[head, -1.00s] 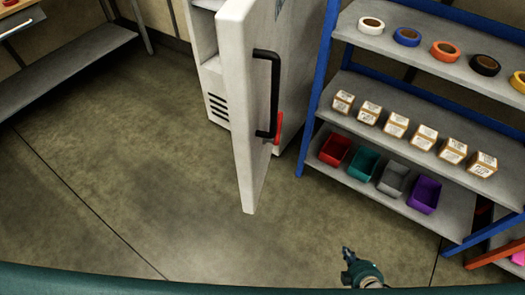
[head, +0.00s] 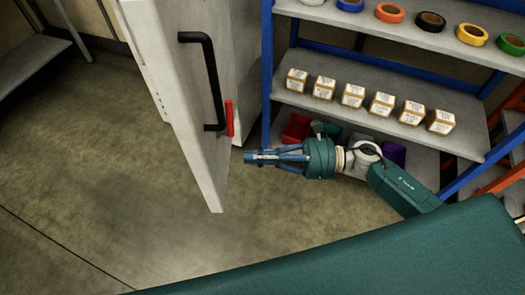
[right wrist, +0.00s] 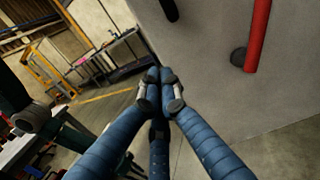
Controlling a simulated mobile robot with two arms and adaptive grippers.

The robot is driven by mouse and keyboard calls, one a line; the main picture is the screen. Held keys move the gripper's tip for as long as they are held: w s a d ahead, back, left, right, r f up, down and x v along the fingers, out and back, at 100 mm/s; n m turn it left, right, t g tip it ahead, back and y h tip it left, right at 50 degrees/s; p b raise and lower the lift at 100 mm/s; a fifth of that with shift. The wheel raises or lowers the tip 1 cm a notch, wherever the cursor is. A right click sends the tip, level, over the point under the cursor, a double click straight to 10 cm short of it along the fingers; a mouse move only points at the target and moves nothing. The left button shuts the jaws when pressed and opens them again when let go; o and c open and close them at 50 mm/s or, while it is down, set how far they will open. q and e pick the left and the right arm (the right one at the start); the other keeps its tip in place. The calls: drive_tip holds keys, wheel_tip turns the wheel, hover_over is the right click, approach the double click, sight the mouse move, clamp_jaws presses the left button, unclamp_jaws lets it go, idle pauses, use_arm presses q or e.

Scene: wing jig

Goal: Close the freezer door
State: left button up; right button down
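The white freezer door (head: 185,115) stands open, its free edge toward me in the head view. It bears a black bar handle (head: 212,85) and a red part (head: 229,118). The freezer body (head: 248,60) is behind it, its inside mostly hidden by the door. My right gripper (head: 250,157) is to the right of the door's lower part, fingers together and empty, pointing toward it. In the right wrist view its fingertips (right wrist: 160,76) meet beside the pale door face (right wrist: 235,100), where a red bar (right wrist: 258,35) shows. I cannot tell whether they touch. My left gripper is out of view.
A blue-framed shelf rack (head: 370,70) with tape rolls, small boxes and coloured bins stands right of the freezer, behind my right arm. A grey bench (head: 30,45) is at the far left. The floor (head: 100,180) left of the door is clear.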

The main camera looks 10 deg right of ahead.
sight(205, 156)
drive_tip(key=p+x, duration=0.2)
drive_tip(key=x, duration=0.6)
drive_tip(key=shift+r+p, duration=0.1)
drive_tip(key=shift+p, duration=0.25)
drive_tip(key=shift+w+a, duration=0.25)
drive_tip(key=shift+a, duration=0.25)
